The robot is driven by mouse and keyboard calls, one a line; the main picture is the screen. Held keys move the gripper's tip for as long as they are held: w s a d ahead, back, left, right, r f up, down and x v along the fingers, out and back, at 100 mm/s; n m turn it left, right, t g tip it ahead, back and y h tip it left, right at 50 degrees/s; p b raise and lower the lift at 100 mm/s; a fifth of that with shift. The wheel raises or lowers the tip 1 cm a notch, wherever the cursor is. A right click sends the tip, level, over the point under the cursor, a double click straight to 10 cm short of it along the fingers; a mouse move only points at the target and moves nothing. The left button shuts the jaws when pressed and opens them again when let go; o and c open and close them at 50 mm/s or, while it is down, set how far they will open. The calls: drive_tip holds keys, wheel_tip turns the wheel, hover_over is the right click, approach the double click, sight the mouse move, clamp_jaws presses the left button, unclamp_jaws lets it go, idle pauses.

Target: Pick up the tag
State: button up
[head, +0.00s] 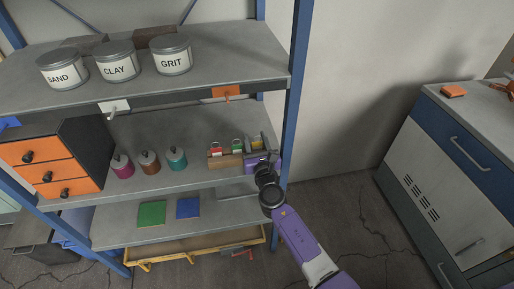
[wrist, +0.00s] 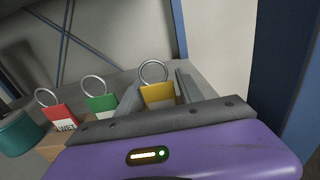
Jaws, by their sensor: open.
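Three tags with metal rings stand in a row on the middle shelf: a red tag (wrist: 60,117), a green tag (wrist: 102,104) and a yellow tag (wrist: 158,94). In the head view the red tag (head: 215,149) and green tag (head: 237,147) show at a wooden holder (head: 226,161). My gripper (wrist: 160,92) is open, with its fingers on either side of the yellow tag, whose ring rises above them. Whether the fingers touch it I cannot tell. The yellow tag's lower part is hidden behind my gripper. In the head view my gripper (head: 259,150) is at the row's right end.
Magenta, brown and teal jars (head: 176,159) stand left of the tags. The teal jar (wrist: 18,133) also shows in the wrist view. A blue rack post (head: 292,95) rises close to the right.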

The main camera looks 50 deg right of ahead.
clamp_jaws()
drive_tip(key=shift+r+p, duration=0.6)
drive_tip(key=shift+r, duration=0.15)
wheel_tip(320, 180, up, 2)
drive_tip(key=shift+r+p, duration=0.1)
drive_tip(key=shift+p, duration=0.7)
drive_tip(key=b+v, duration=0.1)
drive_tip(key=v, duration=1.7)
